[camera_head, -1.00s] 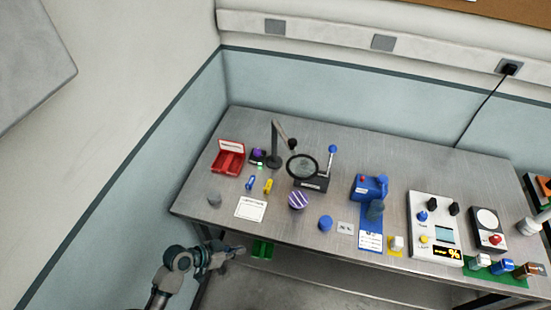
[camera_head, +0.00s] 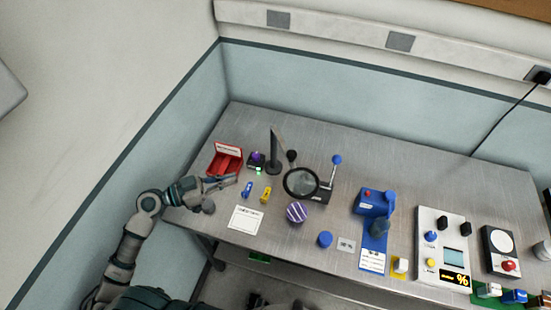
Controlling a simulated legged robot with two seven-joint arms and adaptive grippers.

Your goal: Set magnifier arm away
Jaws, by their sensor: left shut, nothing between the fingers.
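The magnifier arm stands at the back left of the bench, with a dark upright post (camera_head: 274,152) and a round dark-rimmed lens (camera_head: 300,183). The lens hangs out to the right of the post, in front of a dark box with a blue-knobbed lever (camera_head: 336,160). My left gripper (camera_head: 234,179) is shut and empty. It is over the left end of the bench, just in front of the red box and left of the magnifier post, apart from the post. My right gripper is not in view.
An open red box (camera_head: 226,160) is beside my left gripper. Blue (camera_head: 247,189) and yellow (camera_head: 265,194) small parts, a white card (camera_head: 245,217) and a striped purple ball (camera_head: 296,212) lie near. A blue device (camera_head: 372,201) and a white panel (camera_head: 426,220) stand to the right.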

